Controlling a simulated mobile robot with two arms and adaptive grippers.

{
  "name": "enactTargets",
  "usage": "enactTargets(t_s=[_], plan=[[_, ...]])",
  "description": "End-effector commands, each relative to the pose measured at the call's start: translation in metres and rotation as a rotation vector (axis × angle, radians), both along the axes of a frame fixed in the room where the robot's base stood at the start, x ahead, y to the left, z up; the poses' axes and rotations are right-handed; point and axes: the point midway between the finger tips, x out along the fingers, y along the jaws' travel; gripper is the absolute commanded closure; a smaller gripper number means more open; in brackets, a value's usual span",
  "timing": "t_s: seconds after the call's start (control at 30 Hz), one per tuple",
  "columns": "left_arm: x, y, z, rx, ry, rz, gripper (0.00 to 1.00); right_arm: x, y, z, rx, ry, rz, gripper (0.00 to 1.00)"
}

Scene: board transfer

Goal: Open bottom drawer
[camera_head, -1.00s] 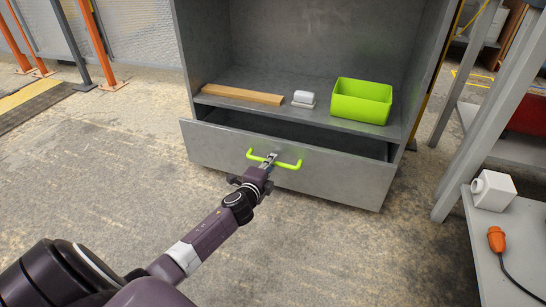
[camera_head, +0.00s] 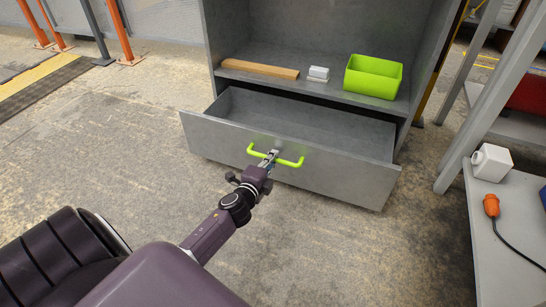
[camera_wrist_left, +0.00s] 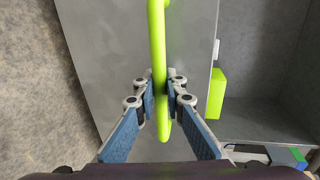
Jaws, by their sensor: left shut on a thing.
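The grey bottom drawer (camera_head: 335,177) stands partly open, pulled out from the grey cabinet (camera_head: 225,38). Its inside looks empty where I can see it. A lime green bar handle (camera_head: 290,163) is fixed across its front; it also shows in the left wrist view (camera_wrist_left: 157,45). My right gripper is not in view.
On the shelf above the drawer are a wooden board (camera_head: 260,68), a small white item (camera_head: 318,73) and a lime green bin (camera_head: 373,76). At right, a grey table (camera_head: 490,235) holds a white box (camera_head: 491,162) and an orange plug (camera_head: 491,205). The floor before the drawer is clear.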

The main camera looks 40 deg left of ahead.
Motion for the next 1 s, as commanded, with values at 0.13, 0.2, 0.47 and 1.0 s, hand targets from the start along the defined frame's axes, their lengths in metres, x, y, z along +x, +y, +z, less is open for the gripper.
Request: enactTargets(t_s=[0.13,0.2,0.47,1.0], plan=[[0.0,-0.001,-0.001,-0.002,0.001,-0.002,1.0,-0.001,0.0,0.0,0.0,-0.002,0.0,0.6],[0.0,-0.001,-0.001,-0.002,0.001,-0.002,1.0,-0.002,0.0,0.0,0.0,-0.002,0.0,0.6],[0.0,-0.001,-0.001,-0.001,0.001,-0.001,0.72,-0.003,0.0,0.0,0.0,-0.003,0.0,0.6],[-0.04,-0.01,0.006,-0.002,0.003,-0.001,0.72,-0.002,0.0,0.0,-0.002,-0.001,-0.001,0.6]])
